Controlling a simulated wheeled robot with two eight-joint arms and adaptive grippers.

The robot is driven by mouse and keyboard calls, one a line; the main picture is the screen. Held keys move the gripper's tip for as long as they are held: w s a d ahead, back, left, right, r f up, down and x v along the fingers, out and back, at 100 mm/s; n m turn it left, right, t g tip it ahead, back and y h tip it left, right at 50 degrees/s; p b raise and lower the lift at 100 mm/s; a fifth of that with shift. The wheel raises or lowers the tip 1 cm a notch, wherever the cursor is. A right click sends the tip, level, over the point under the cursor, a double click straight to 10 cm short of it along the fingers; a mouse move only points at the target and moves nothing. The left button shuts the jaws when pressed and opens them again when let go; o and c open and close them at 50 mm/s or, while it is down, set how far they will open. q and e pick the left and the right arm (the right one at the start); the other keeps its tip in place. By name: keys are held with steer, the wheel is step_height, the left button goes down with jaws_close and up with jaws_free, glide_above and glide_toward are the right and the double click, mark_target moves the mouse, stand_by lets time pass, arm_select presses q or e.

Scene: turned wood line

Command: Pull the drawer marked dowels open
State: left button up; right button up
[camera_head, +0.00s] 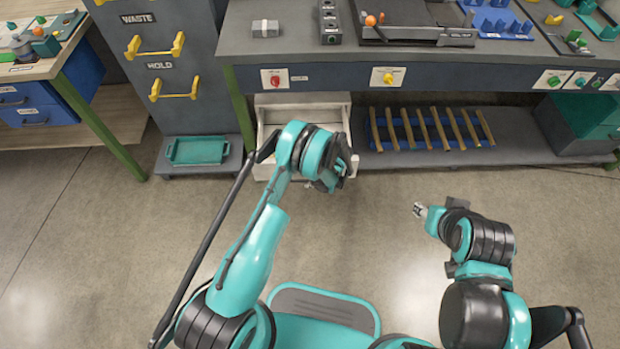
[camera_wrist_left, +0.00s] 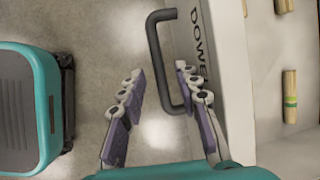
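The pale drawer (camera_head: 268,133) under the workbench stands out from its housing, with its inside showing. In the left wrist view its front (camera_wrist_left: 226,70) bears dark letters that read in part "DOWE". Its dark U-shaped handle (camera_wrist_left: 156,55) sticks out from that front. My left gripper (camera_head: 332,182) is at the drawer's front. In the left wrist view its fingers (camera_wrist_left: 158,95) are spread, one on each side of the handle bar, with gaps visible. My arm hides much of the drawer in the head view. My right gripper (camera_head: 419,210) is away from it, over the floor; its fingers are too small to judge.
Short wooden dowels (camera_wrist_left: 290,92) lie inside the drawer. A slatted rack (camera_head: 430,128) sits on the low shelf right of the drawer. A grey cabinet (camera_head: 185,115) with yellow handles stands to the left, a teal tray (camera_head: 197,151) at its foot. The floor in front is clear.

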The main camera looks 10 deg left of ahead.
arm_select(q)
steer(key=v, duration=1.1)
steer(key=shift+d+r, duration=0.2)
steer(key=shift+r, duration=0.2)
steer(key=shift+r, duration=0.1)
steer(key=s+a+r+n+t+h, duration=0.1)
steer(key=s+a+r+n, duration=0.15)
steer(key=r, duration=0.55)
steer(key=s+a+r+n+t+h, duration=0.1)
steer(key=s+r+n, duration=0.15)
steer(key=r, duration=0.55)
steer(key=s+a+r+n+t+h, duration=0.1)
steer(key=s+r, duration=0.2)
steer(key=r, duration=0.4)
steer(key=s+a+r+n+t+h, duration=0.1)
steer(key=s+r+n, duration=0.2)
steer(key=s, duration=0.5)
steer(key=s+a+r+n+t+h, duration=0.1)
steer(key=s+r+n+t, duration=0.1)
steer(key=s+n, duration=0.3)
steer(key=s+r, duration=0.1)
steer(key=s, duration=0.3)
steer(key=shift+a+r, duration=0.15)
steer(key=shift+r, duration=0.15)
